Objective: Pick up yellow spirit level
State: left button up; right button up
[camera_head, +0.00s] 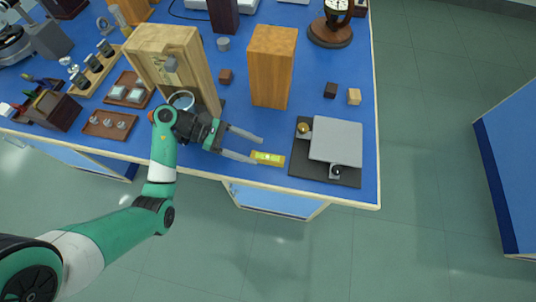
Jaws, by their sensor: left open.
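The yellow spirit level (268,159) lies flat on the blue bench top (230,172), close to its front edge. My left gripper (259,150) is open, with its two fingers pointing right. The fingertips are at the left end of the level, one on the far side and one on the near side in the picture. I cannot tell whether either finger touches it or how high the fingers are above the bench. My right gripper is not in view.
A dark plate with a grey platform (335,141) stands just right of the level. A tall wooden block (272,66) stands behind it, and a wooden frame (165,60) behind my left wrist. A clock (331,22) is at the back.

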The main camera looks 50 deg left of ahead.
aim_at(266, 156)
pick_arm(q)
jog(key=shift+w+d+f, duration=0.15)
jog(key=shift+w+d, duration=0.05)
jog(key=shift+d, duration=0.05)
jog(key=shift+w+d+f, duration=0.1)
jog(key=shift+d+f, duration=0.05)
jog(key=shift+f, duration=0.15)
jog(key=b+x, duration=0.1)
jog(key=x, duration=0.1)
jog(key=b+x, duration=0.1)
jog(key=x, duration=0.1)
jog(key=shift+f, duration=0.4)
jog(key=shift+d, duration=0.15)
grip_shut()
